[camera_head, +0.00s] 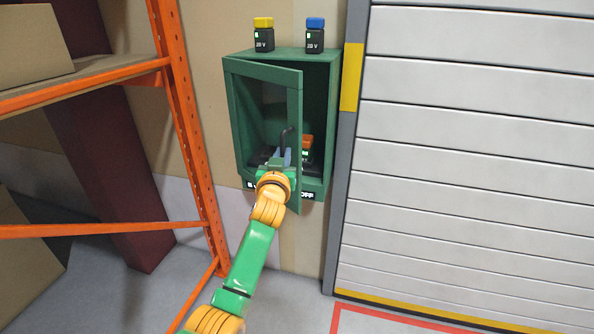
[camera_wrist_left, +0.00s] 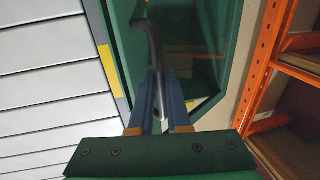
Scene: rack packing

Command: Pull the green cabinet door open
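The green cabinet (camera_head: 331,100) hangs on the wall. Its glass-paned door (camera_head: 293,95) is hinged on the left and stands partly open, with a dark gap at its right edge. My left gripper (camera_head: 281,157) is at the dark curved door handle (camera_head: 285,136). In the left wrist view, the fingers of the gripper (camera_wrist_left: 159,90) are closed in on either side of the handle (camera_wrist_left: 155,50), whose lower part is between them. My wrist hides part of the door's lower edge. My right gripper is in neither view.
Two 20 V batteries, one yellow-topped (camera_head: 264,37) and one blue-topped (camera_head: 315,37), stand on the cabinet. An orange-topped item (camera_head: 307,142) is inside. An orange rack (camera_head: 184,120) stands left, a grey shutter (camera_head: 470,150) right. The floor (camera_head: 290,305) in front is clear.

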